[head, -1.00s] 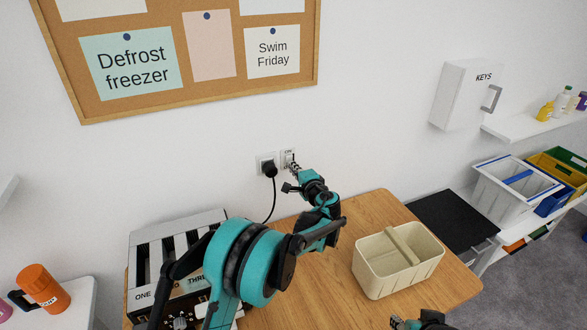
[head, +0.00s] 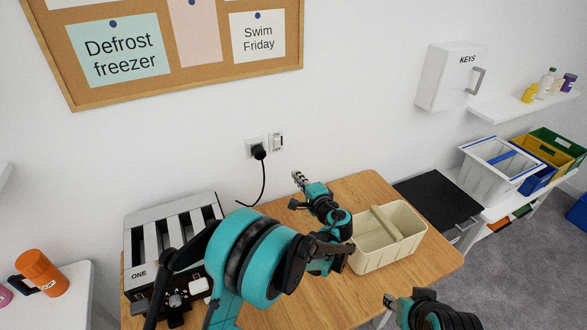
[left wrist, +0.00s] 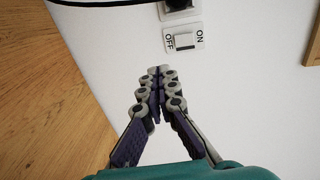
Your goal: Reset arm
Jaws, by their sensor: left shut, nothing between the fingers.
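My left arm reaches in over the wooden table in the head view. My left gripper (head: 299,178) is shut and empty, in front of the white wall and below the switch. In the left wrist view the left gripper (left wrist: 158,72) points at the wall switch (left wrist: 184,40), apart from it. The switch carries ON and OFF marks and also shows in the head view (head: 277,142). My right gripper (head: 390,299) shows only in part at the bottom of the head view; its fingers are too small to judge.
A black plug (head: 258,151) with a cord sits in the socket beside the switch. A cream caddy (head: 387,254) stands on the table (head: 350,190), right of my left arm. A slotted toaster-like box (head: 140,237) stands at left.

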